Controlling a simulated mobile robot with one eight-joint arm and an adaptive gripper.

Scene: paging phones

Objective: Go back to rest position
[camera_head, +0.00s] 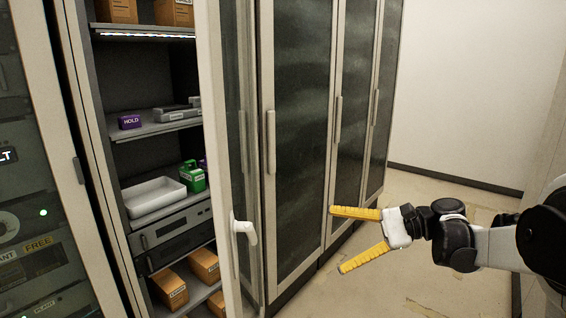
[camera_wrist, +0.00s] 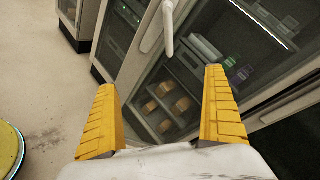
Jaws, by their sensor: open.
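My gripper (camera_head: 352,238) reaches in from the right in the head view. Its two yellow fingers are spread wide with nothing between them. It is in free space over the floor, to the right of the open cabinet door and apart from its white handle (camera_head: 243,229). In the wrist view my gripper (camera_wrist: 162,110) also shows empty, with the cabinet and the handle (camera_wrist: 168,28) beyond the fingertips.
The glass cabinet door (camera_head: 228,130) stands open. Shelves inside hold a white tray (camera_head: 154,196), a green item (camera_head: 192,177), a purple HOLD block (camera_head: 129,122) and brown boxes (camera_head: 170,289). Closed cabinets (camera_head: 303,120) line the wall. Floor (camera_head: 430,210) at right is clear.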

